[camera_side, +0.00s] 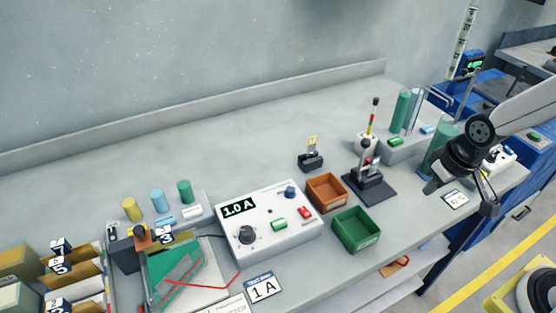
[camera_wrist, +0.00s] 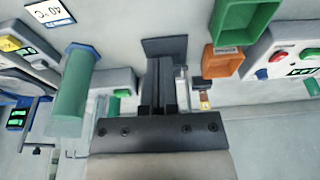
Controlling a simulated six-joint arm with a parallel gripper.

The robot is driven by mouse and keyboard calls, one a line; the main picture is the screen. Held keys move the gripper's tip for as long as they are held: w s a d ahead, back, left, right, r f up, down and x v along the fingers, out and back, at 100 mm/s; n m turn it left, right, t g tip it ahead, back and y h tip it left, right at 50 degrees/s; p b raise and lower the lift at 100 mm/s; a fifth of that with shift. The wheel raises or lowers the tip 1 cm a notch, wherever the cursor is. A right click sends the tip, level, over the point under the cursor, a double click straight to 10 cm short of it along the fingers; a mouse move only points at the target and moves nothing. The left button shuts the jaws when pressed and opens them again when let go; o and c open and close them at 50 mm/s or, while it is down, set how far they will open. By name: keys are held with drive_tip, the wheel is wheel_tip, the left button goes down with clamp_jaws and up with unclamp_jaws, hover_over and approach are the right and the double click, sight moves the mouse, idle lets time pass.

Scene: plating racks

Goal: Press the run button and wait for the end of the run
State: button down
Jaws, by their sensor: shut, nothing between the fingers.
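My gripper (camera_side: 488,205) is at the right of the side view, above the bench's right end, with its fingers together and nothing between them. In the wrist view my gripper (camera_wrist: 160,65) points towards a dark base plate (camera_wrist: 165,45). Several green buttons are candidates for the run button, and no readable label settles which it is. One green button (camera_side: 279,224) is on the white control box (camera_side: 250,247) showing 1.0 A. My gripper touches no button that I can see.
A brown bin (camera_side: 326,190) and a green bin (camera_side: 357,230) stand right of the control box. A black stand (camera_side: 370,187) with an upright post is beside them. A tall green cylinder (camera_wrist: 75,95) is left of my gripper in the wrist view. The bench's back left is clear.

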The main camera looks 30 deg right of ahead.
wheel_tip(320, 180, up, 4)
drive_tip(key=m+t+y, duration=0.2)
drive_tip(key=t+y, duration=0.3)
hover_over(282, 225)
drive_tip(key=shift+f, duration=0.15)
drive_tip(key=shift+f, duration=0.1)
drive_tip(key=shift+f, duration=4.3)
drive_tip(key=shift+f, duration=0.95)
drive_tip(key=shift+r, duration=0.95)
